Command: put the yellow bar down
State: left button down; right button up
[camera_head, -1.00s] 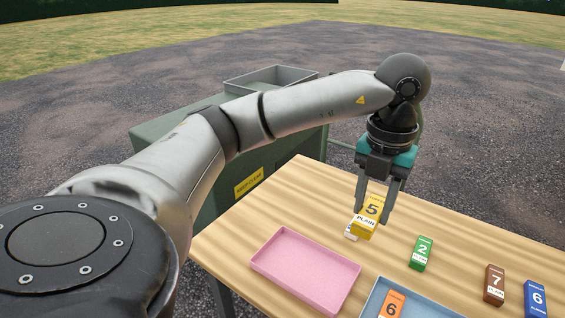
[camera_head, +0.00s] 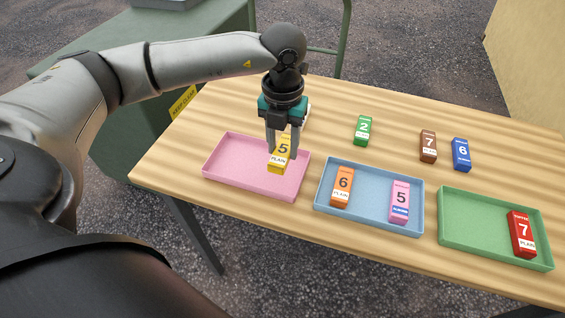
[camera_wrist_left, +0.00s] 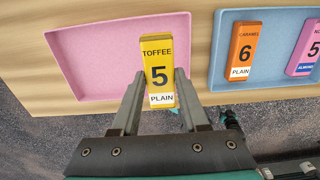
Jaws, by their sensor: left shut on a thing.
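The yellow bar (camera_head: 282,152), marked 5, TOFFEE and PLAIN, is between the fingers of my left gripper (camera_head: 282,146), which is shut on it. It also shows in the left wrist view (camera_wrist_left: 158,72), label towards the camera. In the head view the bar appears over the right part of the pink tray (camera_head: 235,172). In the left wrist view the pink tray (camera_wrist_left: 100,55) lies behind the bar. I cannot tell whether the bar touches the tray floor. My right gripper is not in view.
A blue tray (camera_head: 328,203) holds an orange bar (camera_head: 342,187) and a pink bar (camera_head: 400,201). A green tray (camera_head: 470,225) holds a red bar (camera_head: 522,234). Green (camera_head: 361,130), brown (camera_head: 428,145) and blue (camera_head: 461,154) bars stand on the table (camera_head: 390,108) behind the trays.

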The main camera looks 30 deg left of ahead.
aim_at(283, 162)
pick_arm(q)
notch_tip(283, 162, down, 6)
jog(key=shift+r+b, duration=0.15)
jog(key=shift+b, duration=0.3)
jog(key=shift+c, duration=2.1)
grip_release()
jog(key=shift+r, duration=0.2)
notch_tip(283, 162, up, 12)
jog(key=shift+f+p, duration=0.1)
jog(key=shift+p, duration=0.9)
